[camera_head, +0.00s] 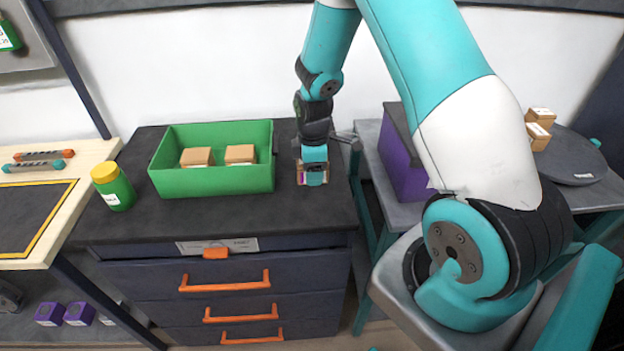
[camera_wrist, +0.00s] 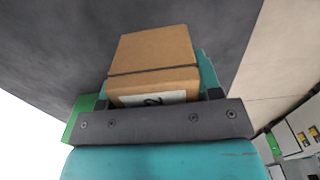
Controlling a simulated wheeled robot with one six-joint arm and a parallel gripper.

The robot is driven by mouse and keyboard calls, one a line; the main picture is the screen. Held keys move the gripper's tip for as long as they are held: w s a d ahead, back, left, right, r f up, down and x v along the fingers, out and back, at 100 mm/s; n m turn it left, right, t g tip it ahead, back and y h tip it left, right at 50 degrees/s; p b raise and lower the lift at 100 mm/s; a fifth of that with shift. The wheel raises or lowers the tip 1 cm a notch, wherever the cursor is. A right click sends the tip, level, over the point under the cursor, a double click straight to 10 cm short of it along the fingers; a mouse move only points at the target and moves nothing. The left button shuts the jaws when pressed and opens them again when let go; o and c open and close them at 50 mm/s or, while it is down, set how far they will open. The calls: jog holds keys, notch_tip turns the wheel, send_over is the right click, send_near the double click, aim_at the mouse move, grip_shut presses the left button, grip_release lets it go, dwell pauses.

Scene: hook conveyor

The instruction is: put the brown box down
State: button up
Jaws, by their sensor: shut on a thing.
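The brown box (camera_wrist: 152,55) with a dark band and a white label is between the fingers of my gripper (camera_wrist: 160,95) in the wrist view. In the head view my gripper (camera_head: 313,177) points down over the right part of the dark cabinet top (camera_head: 325,215), right of the green tray. It is shut on the box, which is mostly hidden there. I cannot tell whether the box touches the cabinet top.
The green tray (camera_head: 212,182) holds two brown boxes (camera_head: 240,154). A green jar with a yellow lid (camera_head: 113,187) stands left of it. A purple container (camera_head: 401,168) is on the grey table to the right. More boxes (camera_head: 538,128) stand at far right.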

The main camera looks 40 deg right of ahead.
aim_at(313, 191)
jog(key=shift+f+p, duration=0.35)
jog(key=shift+f, duration=2.05)
jog(key=shift+f, duration=0.15)
jog(key=o, duration=1)
